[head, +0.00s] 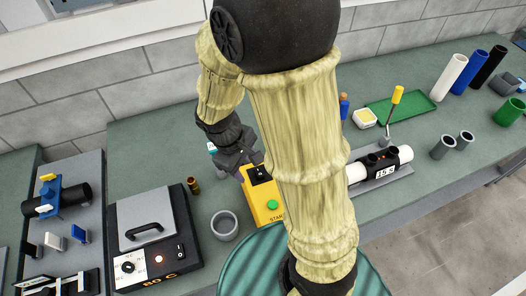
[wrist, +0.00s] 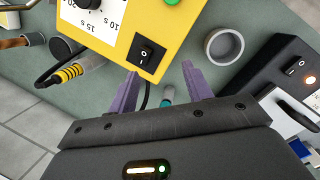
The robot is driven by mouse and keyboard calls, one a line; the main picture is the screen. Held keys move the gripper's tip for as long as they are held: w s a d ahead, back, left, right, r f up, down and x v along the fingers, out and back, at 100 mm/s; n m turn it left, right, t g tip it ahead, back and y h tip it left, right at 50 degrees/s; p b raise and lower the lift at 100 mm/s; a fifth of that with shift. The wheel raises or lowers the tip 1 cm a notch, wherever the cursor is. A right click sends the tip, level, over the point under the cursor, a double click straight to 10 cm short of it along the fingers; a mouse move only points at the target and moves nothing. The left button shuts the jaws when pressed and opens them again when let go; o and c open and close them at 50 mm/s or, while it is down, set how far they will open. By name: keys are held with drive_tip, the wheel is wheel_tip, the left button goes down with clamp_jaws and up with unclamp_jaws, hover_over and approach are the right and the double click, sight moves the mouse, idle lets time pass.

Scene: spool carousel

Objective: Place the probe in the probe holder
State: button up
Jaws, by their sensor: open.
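My gripper (wrist: 160,82) is open, with its two purple fingers spread beside the yellow box. A small white and teal piece (wrist: 167,98) shows in the gap between the fingers; I cannot tell whether it is nearer the bench. A black rod with yellow bands (wrist: 66,74) lies tilted left of the left finger, apart from it, and looks like the probe.
A grey cup (head: 223,226) stands left of the yellow box. A hot plate marked 80 C (head: 155,240) stands farther left. A black and white roller unit (head: 383,165) and a green tray (head: 400,108) are to the right. My arm hides the bench's middle.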

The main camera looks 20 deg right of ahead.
drive_tip(key=s+d+r+m+t+y, duration=0.1)
drive_tip(key=d+r+m+t+y, duration=0.1)
drive_tip(key=m, duration=0.6)
wheel_tip(320, 180, up, 2)
drive_tip(key=shift+d+r+t+y, duration=0.25)
drive_tip(key=shift+d+t, duration=0.25)
drive_tip(key=shift+d, duration=0.7)
drive_tip(key=shift+s, duration=0.1)
